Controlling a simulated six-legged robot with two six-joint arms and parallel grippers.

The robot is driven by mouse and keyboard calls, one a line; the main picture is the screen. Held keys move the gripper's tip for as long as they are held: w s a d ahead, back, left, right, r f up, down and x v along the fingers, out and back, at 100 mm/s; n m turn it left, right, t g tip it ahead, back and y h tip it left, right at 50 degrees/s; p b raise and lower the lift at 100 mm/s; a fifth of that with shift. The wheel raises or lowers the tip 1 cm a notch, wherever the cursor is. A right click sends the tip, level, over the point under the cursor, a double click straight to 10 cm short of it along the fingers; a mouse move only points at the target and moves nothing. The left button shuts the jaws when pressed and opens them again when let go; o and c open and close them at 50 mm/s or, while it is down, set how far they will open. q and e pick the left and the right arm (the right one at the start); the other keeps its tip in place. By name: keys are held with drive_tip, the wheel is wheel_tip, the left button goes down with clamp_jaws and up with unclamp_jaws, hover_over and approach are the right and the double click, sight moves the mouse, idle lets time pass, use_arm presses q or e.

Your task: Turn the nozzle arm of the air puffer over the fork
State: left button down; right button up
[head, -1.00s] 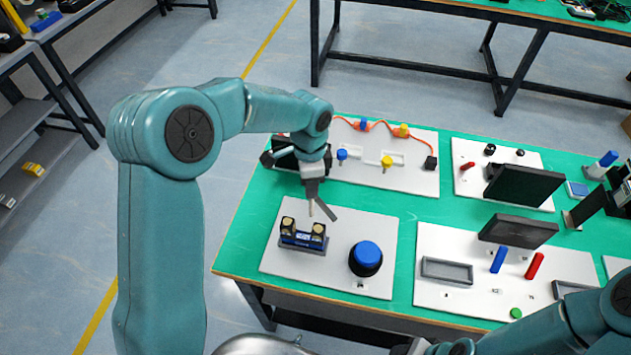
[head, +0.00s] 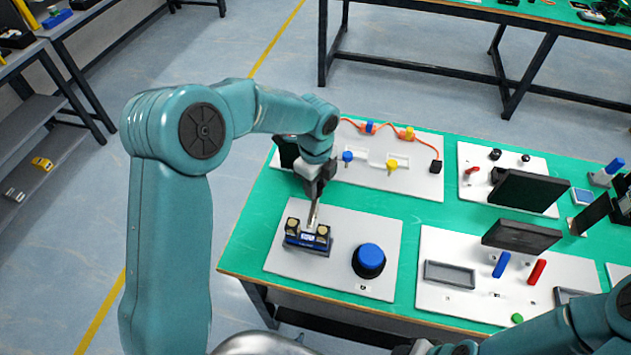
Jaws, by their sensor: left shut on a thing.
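My left gripper (head: 313,225) reaches down to a small unit with a blue base (head: 307,240) and two black posts with brass-coloured tops. Its fingers are shut at the gap between the posts. The part they hold is small and mostly hidden, so I cannot tell whether it is the nozzle arm. To the right, on the same white board (head: 345,285), stands a round blue dome (head: 370,257) on a black base. I cannot tell for sure which part is the air puffer or the fork. My right arm (head: 560,335) shows at the lower right; its gripper does not show clearly.
Behind is a board (head: 425,187) with an orange cable and blue and yellow parts. To the right lies a board (head: 450,305) with a grey tray (head: 450,275), a blue bar (head: 502,264) and a red bar (head: 537,271). Dark panels (head: 522,235) stand beyond it.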

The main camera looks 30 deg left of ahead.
use_arm(q)
drive_tip(key=shift+m, duration=0.4)
drive_tip(key=c, duration=0.8)
unclamp_jaws()
drive_tip(key=shift+d, duration=0.1)
wheel_tip(320, 180, up, 16)
drive_tip(key=shift+r+b, duration=0.2)
drive_tip(key=shift+b, duration=0.25)
